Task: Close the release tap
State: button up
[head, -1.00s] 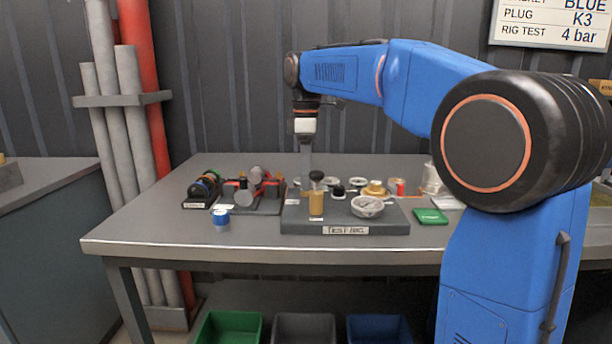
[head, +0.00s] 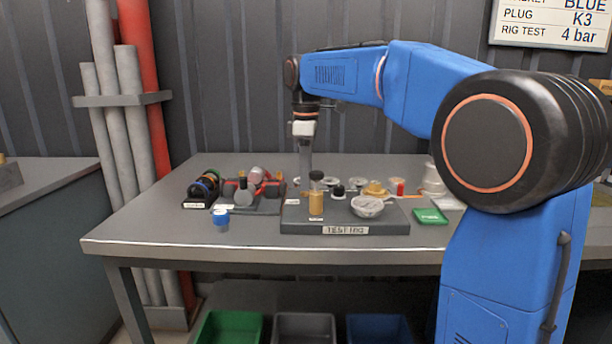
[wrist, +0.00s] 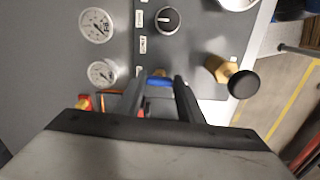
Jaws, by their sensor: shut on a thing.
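My gripper (wrist: 158,86) is shut on a small blue handle (wrist: 157,82) in the wrist view. A brassy bit shows just beyond it; this looks like the release tap, mostly hidden by the fingers. The handle lies roughly crosswise between the fingertips. In the head view my gripper (head: 305,172) points down at the back left of the grey test rig (head: 290,222). The tap cannot be made out there.
A brass part with a black knob (wrist: 243,84) stands right of my fingers. A black dial knob (wrist: 167,19) and two white gauges (wrist: 97,25) (wrist: 102,72) are nearby.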

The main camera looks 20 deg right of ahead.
jog(key=m, duration=0.3)
jog(key=shift+m, duration=0.4)
jog(key=m, duration=0.4)
jog(key=shift+s+a+m, duration=0.1)
jog(key=shift+m, duration=0.2)
jog(key=m, duration=0.4)
jog(key=shift+m, duration=0.3)
jog(key=shift+a+m, duration=0.15)
jog(key=shift+m, duration=1.95)
jog(key=o, duration=1.1)
jog(key=shift+c, duration=0.2)
notch_tip(320, 180, up, 18)
jog(key=shift+f, duration=0.25)
jog(key=shift+s, duration=0.15)
